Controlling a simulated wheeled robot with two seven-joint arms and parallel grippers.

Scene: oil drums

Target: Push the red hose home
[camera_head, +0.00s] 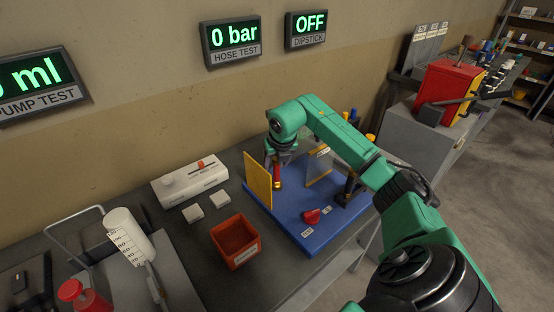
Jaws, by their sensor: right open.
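My green right arm comes in from the right, and its right gripper (281,158) points down over the left back part of the blue board (300,237). The gripper is open. A small upright red piece, which looks like the red hose (278,173), stands just below the fingers. I cannot tell whether the fingers touch it or stand around it. Its lower end is too small to make out. A yellow panel (258,182) stands upright just left of it. My left gripper is not in view.
A red knob-like part (312,216) lies towards the board's front. A clear panel (319,168) stands behind. An orange-red bin (236,241), a white switch box (190,184) and a measuring cylinder (130,237) stand left. The hose test display (231,40) reads 0 bar.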

